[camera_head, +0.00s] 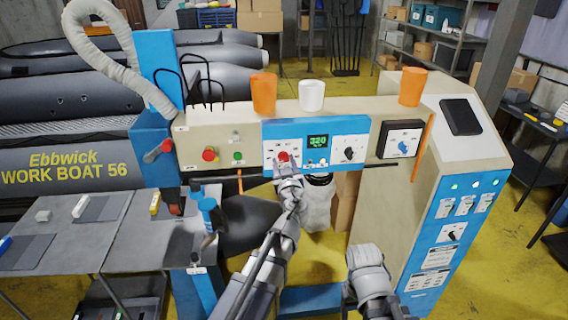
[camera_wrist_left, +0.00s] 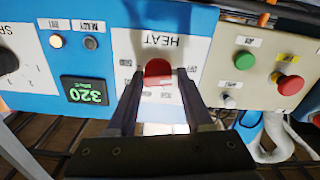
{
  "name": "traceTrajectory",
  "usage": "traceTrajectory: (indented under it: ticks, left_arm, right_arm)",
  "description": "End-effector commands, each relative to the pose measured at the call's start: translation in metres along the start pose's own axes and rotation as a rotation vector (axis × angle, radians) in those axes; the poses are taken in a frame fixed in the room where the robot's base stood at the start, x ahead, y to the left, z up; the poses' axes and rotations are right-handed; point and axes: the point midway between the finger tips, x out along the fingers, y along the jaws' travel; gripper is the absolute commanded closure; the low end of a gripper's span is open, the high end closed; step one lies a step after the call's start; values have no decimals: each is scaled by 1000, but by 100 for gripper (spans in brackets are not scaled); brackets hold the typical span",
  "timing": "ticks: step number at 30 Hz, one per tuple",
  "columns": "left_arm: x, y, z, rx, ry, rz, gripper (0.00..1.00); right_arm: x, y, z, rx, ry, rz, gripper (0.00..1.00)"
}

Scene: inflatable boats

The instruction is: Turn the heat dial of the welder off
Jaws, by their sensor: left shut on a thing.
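The welder's heat dial (camera_head: 283,157) is a red knob on a white plate in the left part of the blue panel (camera_head: 269,130). In the left wrist view the dial (camera_wrist_left: 158,73) sits under the upside-down word HEAT. My left gripper (camera_head: 286,166) is shut on this dial, with one finger on each side of it in the left wrist view (camera_wrist_left: 160,80). The fingers hide part of the plate, and I cannot read the dial's setting. A green display (camera_head: 317,141) beside it reads 320. Only part of my right arm shows at the bottom; its gripper is not seen.
A red button (camera_head: 210,154) and a green button (camera_head: 238,156) are left of the panel. Cups, two orange (camera_head: 263,93) and one white (camera_head: 312,96), stand on top. A grey table (camera_head: 66,232) is at left.

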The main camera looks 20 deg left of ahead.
Motion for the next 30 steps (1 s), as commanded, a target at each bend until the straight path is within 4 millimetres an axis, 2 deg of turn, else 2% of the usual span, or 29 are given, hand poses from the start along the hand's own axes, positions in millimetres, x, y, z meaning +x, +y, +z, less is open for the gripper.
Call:
traceTrajectory:
  ticks: [6,7,14,23,30]
  left_arm:
    - [-1,-1,1,-5,-2,-1,100]
    - [-1,-1,1,-5,-2,-1,46]
    - [-1,0,0,-2,-1,-1,20]
    - [-1,0,0,0,0,0,19]
    - [-21,-1,0,0,-1,1,19]
  right_arm:
    - [1,0,0,0,0,0,33]
    - [1,0,0,0,0,0,33]
    - [0,0,0,0,0,0,33]
    - [0,0,0,0,0,0,33]
    - [0,0,0,0,0,0,33]
